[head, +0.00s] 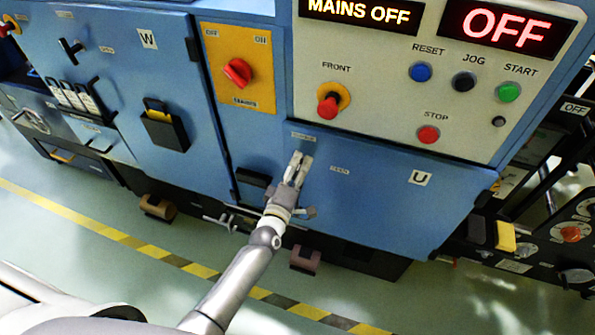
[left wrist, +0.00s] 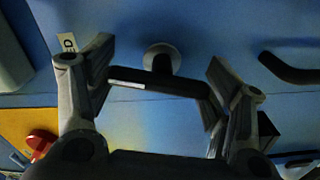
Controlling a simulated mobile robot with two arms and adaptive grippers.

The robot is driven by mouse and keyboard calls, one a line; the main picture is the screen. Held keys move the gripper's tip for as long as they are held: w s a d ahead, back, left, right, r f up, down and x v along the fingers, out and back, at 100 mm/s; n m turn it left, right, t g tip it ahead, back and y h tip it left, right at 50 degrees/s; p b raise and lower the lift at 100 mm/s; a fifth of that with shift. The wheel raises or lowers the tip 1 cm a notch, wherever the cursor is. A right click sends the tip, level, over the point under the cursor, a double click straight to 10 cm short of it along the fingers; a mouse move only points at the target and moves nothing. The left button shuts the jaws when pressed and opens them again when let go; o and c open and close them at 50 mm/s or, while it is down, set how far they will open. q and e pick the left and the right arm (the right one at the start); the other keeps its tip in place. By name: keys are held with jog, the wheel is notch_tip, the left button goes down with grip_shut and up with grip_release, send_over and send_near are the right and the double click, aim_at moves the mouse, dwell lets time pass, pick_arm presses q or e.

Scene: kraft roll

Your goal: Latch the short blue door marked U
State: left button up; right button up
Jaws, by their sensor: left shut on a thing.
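The short blue door (head: 385,200) marked U sits low on the blue machine, below the control panel. It looks flush with the body, though its left part is hidden by my arm. My left gripper (head: 299,168) is at the door's upper left, between two small labels. In the left wrist view my left gripper (left wrist: 160,76) is shut on a black bar handle (left wrist: 158,82) on a round grey boss (left wrist: 162,57). The bar lies across between the fingers, its ends at the pads. A label ending in "ED" (left wrist: 69,44) is beside the left finger. My right gripper is not in view.
A red rotary switch (head: 237,72) on a yellow plate is up left of the gripper. The panel above has a red FRONT button (head: 328,106) and a STOP button (head: 429,134); displays read MAINS OFF and OFF. Door W (head: 148,80) is at left.

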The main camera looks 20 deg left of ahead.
pick_arm(q)
jog(key=shift+n+b, duration=0.35)
jog(key=shift+n, duration=1.25)
jog(key=o, duration=1)
jog(key=s, duration=1.2)
jog(key=shift+a, duration=0.2)
